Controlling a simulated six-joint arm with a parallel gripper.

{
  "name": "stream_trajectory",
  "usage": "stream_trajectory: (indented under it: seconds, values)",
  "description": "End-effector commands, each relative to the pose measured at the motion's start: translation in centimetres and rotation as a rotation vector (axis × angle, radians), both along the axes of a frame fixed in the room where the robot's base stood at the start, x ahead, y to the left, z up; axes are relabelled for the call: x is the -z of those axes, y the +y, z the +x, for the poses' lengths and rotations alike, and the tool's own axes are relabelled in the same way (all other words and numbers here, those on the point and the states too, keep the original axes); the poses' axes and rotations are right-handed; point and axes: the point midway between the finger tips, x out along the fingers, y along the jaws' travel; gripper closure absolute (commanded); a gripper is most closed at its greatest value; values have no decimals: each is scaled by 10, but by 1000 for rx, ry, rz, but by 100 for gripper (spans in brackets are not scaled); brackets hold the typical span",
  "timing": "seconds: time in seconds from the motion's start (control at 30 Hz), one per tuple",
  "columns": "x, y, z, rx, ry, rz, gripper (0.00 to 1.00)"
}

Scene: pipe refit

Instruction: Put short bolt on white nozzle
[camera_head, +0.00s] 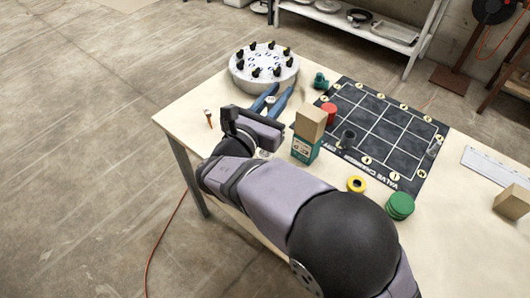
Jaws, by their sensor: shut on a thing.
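My gripper (232,116) is at the left part of the table, low over the top near its front edge. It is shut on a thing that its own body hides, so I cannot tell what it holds. A small orange-brown piece (209,119), like a thin bolt or nozzle, shows just left of the gripper, with a small gap between them in the picture. A pale piece (265,154) shows partly behind my arm. I cannot make out a white nozzle or identify the short bolt for certain.
A round grey flange (238,84) with several black-topped studs stands at the back left. Blue-handled pliers (281,104) lie near the gripper. A dark gridded mat (405,128) holds small parts. The left front corner is clear.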

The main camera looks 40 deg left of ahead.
Motion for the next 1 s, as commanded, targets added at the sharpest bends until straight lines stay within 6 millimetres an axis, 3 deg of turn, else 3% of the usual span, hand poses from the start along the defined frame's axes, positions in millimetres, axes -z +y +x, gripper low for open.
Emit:
stream_trajectory:
  seconds: [0.2, 0.37, 0.7, 1.0]
  values:
    - [8, 17, -4, -66, 2, -1, 100]
    - [17, 17, -4, -67, 1, -3, 100]
    - [62, 17, -4, -65, 1, -2, 100]
    - [72, 17, -4, -65, 2, -2, 100]
